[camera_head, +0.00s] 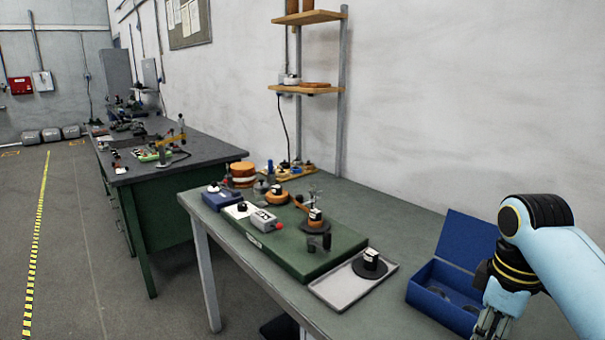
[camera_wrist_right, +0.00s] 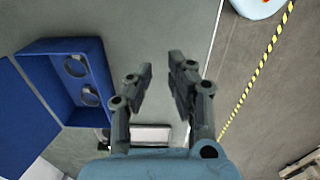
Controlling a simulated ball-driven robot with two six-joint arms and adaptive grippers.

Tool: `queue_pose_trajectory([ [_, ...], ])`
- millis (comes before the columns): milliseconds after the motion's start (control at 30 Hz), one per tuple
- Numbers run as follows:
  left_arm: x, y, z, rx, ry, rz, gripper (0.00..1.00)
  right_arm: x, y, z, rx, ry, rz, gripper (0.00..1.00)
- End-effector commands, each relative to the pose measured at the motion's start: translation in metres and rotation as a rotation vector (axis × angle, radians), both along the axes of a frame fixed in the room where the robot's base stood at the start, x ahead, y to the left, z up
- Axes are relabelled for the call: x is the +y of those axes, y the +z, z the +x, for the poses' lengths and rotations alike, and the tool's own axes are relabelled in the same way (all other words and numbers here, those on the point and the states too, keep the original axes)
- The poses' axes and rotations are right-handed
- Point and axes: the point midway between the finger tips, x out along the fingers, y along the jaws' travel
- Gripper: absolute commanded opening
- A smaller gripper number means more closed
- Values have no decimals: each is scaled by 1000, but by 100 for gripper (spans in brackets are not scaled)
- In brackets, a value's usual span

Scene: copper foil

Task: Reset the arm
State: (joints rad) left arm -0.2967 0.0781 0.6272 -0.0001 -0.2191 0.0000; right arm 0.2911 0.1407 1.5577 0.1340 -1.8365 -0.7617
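My right arm (camera_head: 570,262) comes in from the right edge of the head view, light blue with black and yellow bands at the joints. My right gripper (camera_head: 490,325) points down at the bottom right, beside the open blue box and partly cut off by the frame edge. In the right wrist view the right gripper (camera_wrist_right: 160,80) has its two dark fingers apart with nothing between them. It is over the table near its edge. My left arm and gripper are not in view.
The open blue box (camera_head: 448,312) stands on the grey table, with round items inside in the wrist view (camera_wrist_right: 70,45). A grey tray (camera_head: 335,290) holds a black round part. A green board (camera_head: 285,255) carries several devices. A wall shelf (camera_head: 305,90) stands behind.

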Motion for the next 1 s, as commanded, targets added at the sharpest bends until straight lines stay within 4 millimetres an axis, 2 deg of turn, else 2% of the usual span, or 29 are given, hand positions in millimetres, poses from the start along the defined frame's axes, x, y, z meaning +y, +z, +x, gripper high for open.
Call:
queue_pose_trajectory([
  [267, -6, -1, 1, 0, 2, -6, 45, 4, -15, -42, -51, -115, -18, 18],
  [533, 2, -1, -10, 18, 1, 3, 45, 11, -17, -106, -142, -294, -24, 18],
  [800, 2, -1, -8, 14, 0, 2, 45, 18, 1, -169, -234, -476, -3, 18],
  [1000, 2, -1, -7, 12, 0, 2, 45, 22, 22, -205, -288, -587, 22, 18],
])
